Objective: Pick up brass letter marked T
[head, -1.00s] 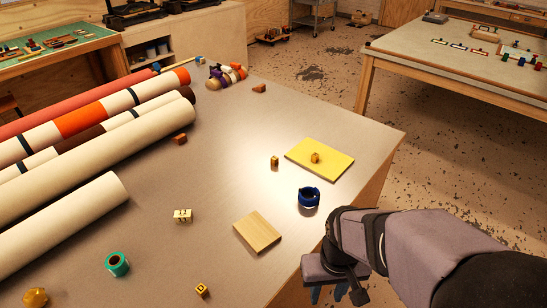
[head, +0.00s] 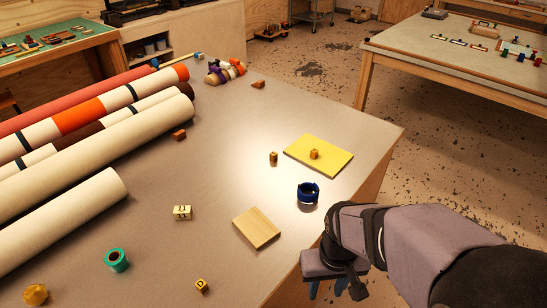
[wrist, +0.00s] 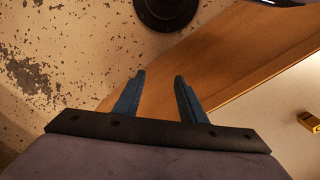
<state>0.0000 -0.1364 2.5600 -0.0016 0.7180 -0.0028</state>
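Small brass-coloured blocks lie on the grey table. One (head: 273,158) stands left of the yellow pad, one (head: 314,154) sits on the pad, and one (head: 201,286) near the front edge has a mark that looks like a D. I cannot read a T on any of them. My gripper (head: 327,291) hangs beyond the table's right front edge, below the wood block, apart from all the blocks. In the wrist view my gripper (wrist: 160,76) has its two blue fingers apart with nothing between them. A brass piece (wrist: 311,121) shows at that view's right edge.
A yellow pad (head: 332,165), a blue ring (head: 308,193) and a flat wood block (head: 257,228) lie near the right edge. A cream block (head: 182,212) and a green ring (head: 117,260) lie left. Large rolls (head: 90,150) fill the left side.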

